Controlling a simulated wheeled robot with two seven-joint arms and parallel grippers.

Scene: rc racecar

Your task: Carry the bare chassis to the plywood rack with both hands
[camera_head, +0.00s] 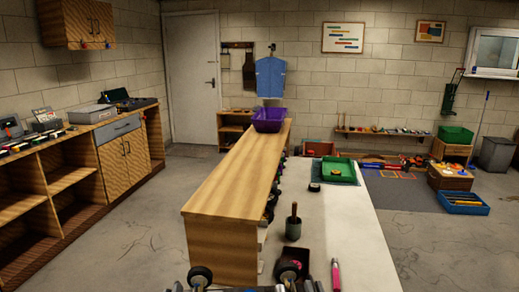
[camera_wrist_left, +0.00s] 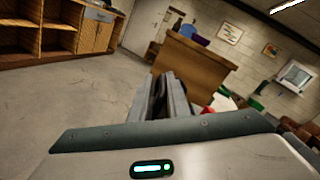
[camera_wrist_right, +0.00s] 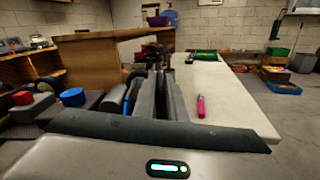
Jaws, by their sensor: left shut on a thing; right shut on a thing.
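The chassis (camera_head: 200,274) shows only in part at the bottom edge of the head view, as dark parts with wheels. My left gripper (camera_wrist_left: 170,98) is shut on a dark part of the chassis, mostly hidden between the fingers. A long plywood unit (camera_head: 225,190), which looks like the rack, stands ahead. It also shows in the left wrist view (camera_wrist_left: 192,66) and in the right wrist view (camera_wrist_right: 110,62). Its shelves face right and are mostly hidden.
A purple bin (camera_head: 268,120) sits on the unit's far end. Bare floor (camera_head: 130,235) lies left.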

